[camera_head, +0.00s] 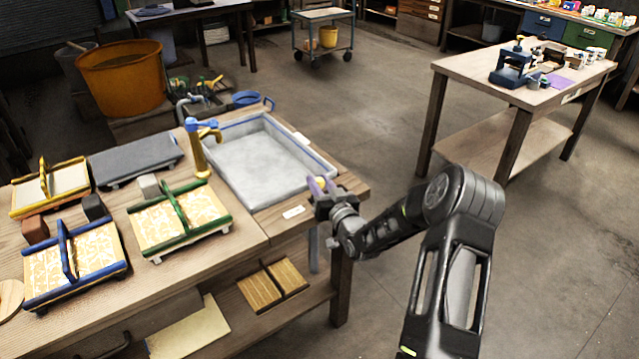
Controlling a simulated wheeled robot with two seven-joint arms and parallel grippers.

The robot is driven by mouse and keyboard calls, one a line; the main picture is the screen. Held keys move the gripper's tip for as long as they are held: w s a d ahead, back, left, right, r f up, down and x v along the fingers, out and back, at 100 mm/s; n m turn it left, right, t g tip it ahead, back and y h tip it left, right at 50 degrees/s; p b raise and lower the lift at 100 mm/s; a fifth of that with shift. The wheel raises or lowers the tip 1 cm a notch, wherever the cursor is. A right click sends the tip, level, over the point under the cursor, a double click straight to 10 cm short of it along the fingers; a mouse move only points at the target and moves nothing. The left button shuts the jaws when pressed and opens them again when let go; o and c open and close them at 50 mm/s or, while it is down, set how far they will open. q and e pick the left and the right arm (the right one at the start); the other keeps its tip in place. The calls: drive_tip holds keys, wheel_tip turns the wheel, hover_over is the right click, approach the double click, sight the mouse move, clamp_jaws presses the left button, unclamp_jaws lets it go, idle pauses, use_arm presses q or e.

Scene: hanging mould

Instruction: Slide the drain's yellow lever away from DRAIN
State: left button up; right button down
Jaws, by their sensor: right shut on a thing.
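A pale grey sink basin with a blue rim (225,133) is set into the right end of the wooden bench. The drain's yellow lever (319,184) shows as a small yellow patch at the basin's right front corner. My right gripper (322,186) reaches it from the right and is shut on it; the fingers hide most of the lever. A small white label (293,212) lies on the bench edge left of the gripper, its writing too small to read. My left gripper is not in view.
A brass tap with a blue handle (203,145) stands at the basin's left. Several framed moulds, including a green one (180,215), fill the bench's left. A second table (460,65) stands back right, with open floor between.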

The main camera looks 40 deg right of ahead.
drive_tip(key=shift+d+f+b, duration=0.1)
drive_tip(key=shift+d+b, duration=0.15)
drive_tip(key=shift+b, duration=0.1)
drive_tip(key=d+b, duration=0.4)
drive_tip(key=d, duration=0.1)
drive_tip(key=shift+d, duration=0.35)
drive_tip(key=shift+s+d+r, duration=0.1)
drive_tip(key=shift+d+r, duration=0.05)
drive_tip(key=shift+r, duration=0.05)
drive_tip(key=c, duration=1.1)
unclamp_jaws()
drive_tip(key=v, duration=0.7)
drive_tip(key=shift+s+b, duration=0.35)
drive_tip(key=shift+s, duration=0.05)
